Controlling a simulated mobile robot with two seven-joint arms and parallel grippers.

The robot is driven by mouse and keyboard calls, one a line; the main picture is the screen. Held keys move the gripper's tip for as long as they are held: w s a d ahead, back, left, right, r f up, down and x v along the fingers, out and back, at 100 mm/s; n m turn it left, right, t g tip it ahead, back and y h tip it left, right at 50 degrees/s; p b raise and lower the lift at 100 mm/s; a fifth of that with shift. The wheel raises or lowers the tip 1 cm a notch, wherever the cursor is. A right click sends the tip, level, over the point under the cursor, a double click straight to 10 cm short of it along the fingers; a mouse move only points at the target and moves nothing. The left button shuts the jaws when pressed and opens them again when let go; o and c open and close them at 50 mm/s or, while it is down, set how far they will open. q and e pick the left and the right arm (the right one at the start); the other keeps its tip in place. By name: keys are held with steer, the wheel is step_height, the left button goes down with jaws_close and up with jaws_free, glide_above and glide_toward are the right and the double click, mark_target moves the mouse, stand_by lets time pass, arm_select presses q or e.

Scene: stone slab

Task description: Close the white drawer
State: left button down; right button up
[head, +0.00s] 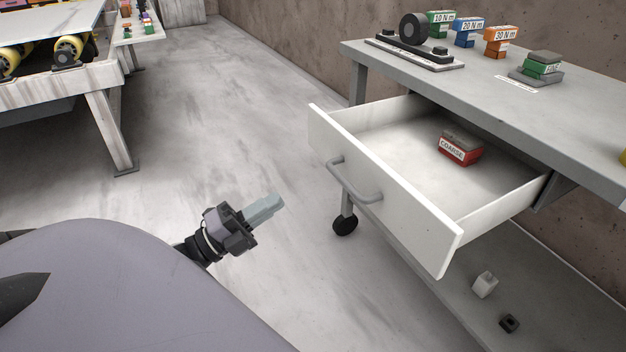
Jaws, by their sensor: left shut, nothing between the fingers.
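The white drawer (385,187) is pulled out from under the grey workbench at the right. Its grey bar handle (356,184) is on the front panel, which faces left and toward me. A red block with a white label reading COARSE (460,147) lies inside the drawer. My left gripper (276,203) is shut and empty, left of the drawer front and apart from it, with clear floor showing between them. My right gripper does not show.
The grey workbench (590,115) carries a black wheel on a base (412,30), labelled blocks (501,42) and a green block (542,66). A caster (345,224) stands below the drawer. Another table (60,105) is at upper left.

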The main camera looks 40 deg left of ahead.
arm_select(q)
steer(key=b+x, duration=0.1)
steer(key=x, duration=0.9)
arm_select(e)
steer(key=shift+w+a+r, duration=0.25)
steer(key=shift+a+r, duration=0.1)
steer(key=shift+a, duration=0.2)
arm_select(q)
steer(key=shift+s+f, duration=0.1)
